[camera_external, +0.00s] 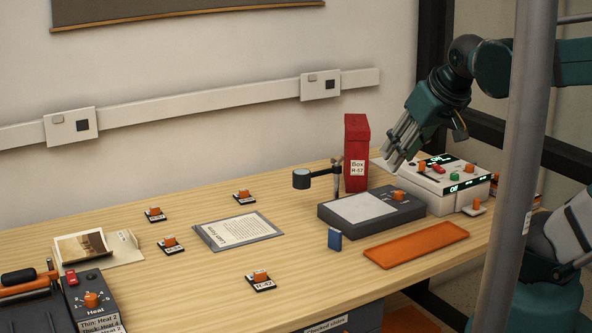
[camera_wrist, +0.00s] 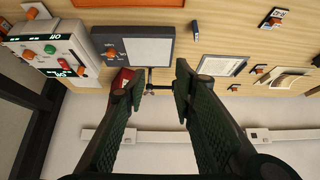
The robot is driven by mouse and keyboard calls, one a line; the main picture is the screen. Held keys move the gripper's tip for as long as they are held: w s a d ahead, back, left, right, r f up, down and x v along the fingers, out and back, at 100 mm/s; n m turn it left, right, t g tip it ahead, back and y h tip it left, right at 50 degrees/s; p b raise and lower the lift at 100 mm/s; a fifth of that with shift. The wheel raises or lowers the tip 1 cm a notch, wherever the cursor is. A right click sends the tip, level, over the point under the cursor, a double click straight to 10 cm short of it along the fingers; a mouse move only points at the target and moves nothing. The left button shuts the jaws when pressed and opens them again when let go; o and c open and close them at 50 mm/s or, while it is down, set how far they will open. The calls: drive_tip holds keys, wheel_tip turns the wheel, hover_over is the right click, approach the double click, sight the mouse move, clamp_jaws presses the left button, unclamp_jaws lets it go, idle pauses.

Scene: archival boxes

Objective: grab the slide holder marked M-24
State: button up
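Several small slide holders with orange tops and black-and-white labels lie on the table: at the front (camera_external: 261,281), the left (camera_external: 171,246), the back left (camera_external: 154,215), the back middle (camera_external: 243,197) and the far right (camera_external: 475,207). The front label seems to read R-42; I cannot surely read M-24 on any. Some also show in the wrist view, one at the top right (camera_wrist: 273,18). My gripper (camera_external: 396,155) is raised above the right side of the table, apart from all the holders. In the wrist view its fingers (camera_wrist: 157,88) are spread and empty.
A tall red box (camera_external: 356,150) and a thin stand with an arm (camera_external: 325,174) rise near my gripper. A grey light pad (camera_external: 370,212), a white control box (camera_external: 440,188), an orange tray (camera_external: 417,244) and a small blue block (camera_external: 335,239) are nearby. The front middle is mostly clear.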

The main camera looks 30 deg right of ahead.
drive_tip(key=shift+w+r, duration=0.1)
idle(0.3)
drive_tip(key=w+a+r+n+g+p, duration=0.25)
drive_tip(key=w+a+r+n, duration=0.2)
drive_tip(key=w+a, duration=0.5)
drive_tip(key=n+g+p, duration=0.5)
drive_tip(key=n+p, duration=0.2)
drive_tip(key=n, duration=0.7)
hover_over(170, 237)
drive_tip(key=f, duration=1.8)
drive_tip(key=shift+w+d+f, duration=0.1)
drive_tip(key=shift+d+f, duration=0.1)
drive_tip(key=shift+f, duration=0.05)
drive_tip(key=shift+a+f+n, duration=0.25)
drive_tip(key=shift+f, duration=0.05)
drive_tip(key=shift+f, duration=1.3)
